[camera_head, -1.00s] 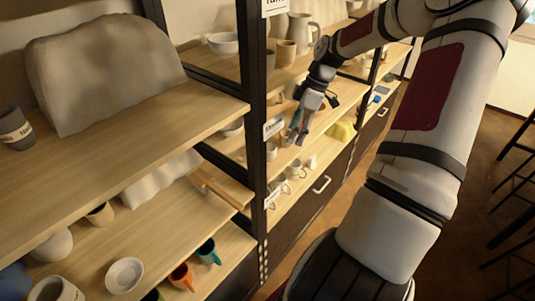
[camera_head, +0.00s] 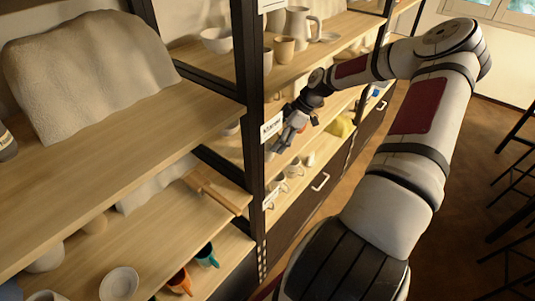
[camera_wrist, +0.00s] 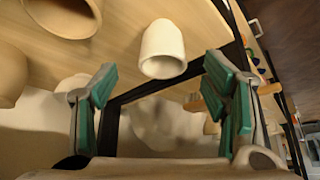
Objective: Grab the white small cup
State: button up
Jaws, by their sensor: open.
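A small plain white cup (camera_wrist: 163,50) stands on a wooden shelf (camera_wrist: 115,35) in the wrist view, near the shelf's edge. No handle shows on it. My gripper (camera_wrist: 163,88) is open and empty, with its teal-padded fingers to either side and the cup beyond, between their lines. I see no contact. In the head view my gripper (camera_head: 283,143) reaches into the right shelf bay beside the dark post. I cannot tell this cup apart there; the gripper and post hide part of that shelf.
A larger cream vessel (camera_wrist: 65,14) stands left of the cup in the wrist view. The dark shelf post (camera_head: 250,130) is close to my gripper. Small white mugs (camera_head: 295,168) stand on the shelf below. A pitcher (camera_head: 298,27) stands on the shelf above.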

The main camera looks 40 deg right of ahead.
aim_at(267, 149)
jog(key=x, duration=0.2)
jog(key=p+x, duration=0.1)
jog(key=x, duration=0.2)
jog(key=shift+a+r, duration=0.1)
jog(key=shift+a, duration=0.25)
jog(key=shift+f, duration=0.25)
jog(key=c, duration=1.4)
jog(key=shift+r, duration=0.1)
